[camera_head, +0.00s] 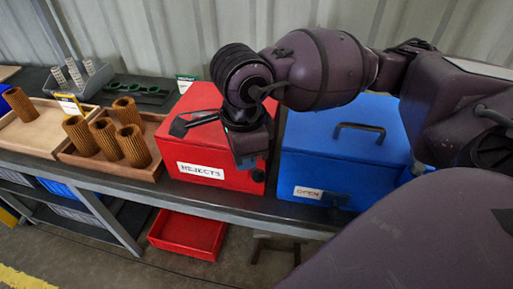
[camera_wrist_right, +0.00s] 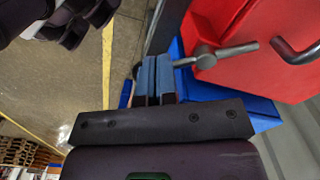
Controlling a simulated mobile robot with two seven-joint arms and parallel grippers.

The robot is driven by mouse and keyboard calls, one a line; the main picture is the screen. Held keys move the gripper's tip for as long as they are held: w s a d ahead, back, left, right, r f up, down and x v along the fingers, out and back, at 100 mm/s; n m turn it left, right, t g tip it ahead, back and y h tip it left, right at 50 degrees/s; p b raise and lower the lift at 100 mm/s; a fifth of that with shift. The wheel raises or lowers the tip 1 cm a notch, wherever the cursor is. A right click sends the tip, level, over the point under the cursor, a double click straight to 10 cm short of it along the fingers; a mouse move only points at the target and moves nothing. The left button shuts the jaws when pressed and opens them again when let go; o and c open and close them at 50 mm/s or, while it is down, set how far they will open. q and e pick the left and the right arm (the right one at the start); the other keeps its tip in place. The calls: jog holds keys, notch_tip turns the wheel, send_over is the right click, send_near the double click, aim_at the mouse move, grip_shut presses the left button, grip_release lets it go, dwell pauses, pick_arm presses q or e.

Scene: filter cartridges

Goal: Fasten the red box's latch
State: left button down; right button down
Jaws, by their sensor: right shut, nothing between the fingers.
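The red box (camera_head: 200,150), labelled REJECTS, stands on the bench with its lid down. Its latch, a dark knob (camera_head: 258,175), shows low at the right of the front, just below my right gripper (camera_head: 250,160). In the right wrist view the latch is a grey lever on a round hub (camera_wrist_right: 205,57), against the red box (camera_wrist_right: 255,35). There my right gripper (camera_wrist_right: 155,80) is shut and empty, its blue-grey fingertips close to the left end of the lever. I cannot tell whether they touch. My left gripper is not in view.
A blue box (camera_head: 345,150) labelled OPEN stands close at the right. Wooden trays (camera_head: 105,168) with brown cartridges are at the left. A red bin (camera_head: 190,235) sits under the bench. The red lid's dark handle (camera_head: 195,122) lies beside my arm.

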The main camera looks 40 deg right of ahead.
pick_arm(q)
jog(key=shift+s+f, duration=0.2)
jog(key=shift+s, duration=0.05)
pick_arm(e)
jog(key=shift+w+a, duration=0.25)
jog(key=shift+a, duration=0.15)
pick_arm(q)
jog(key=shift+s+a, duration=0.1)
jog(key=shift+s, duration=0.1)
pick_arm(e)
jog(key=shift+s+d, duration=0.1)
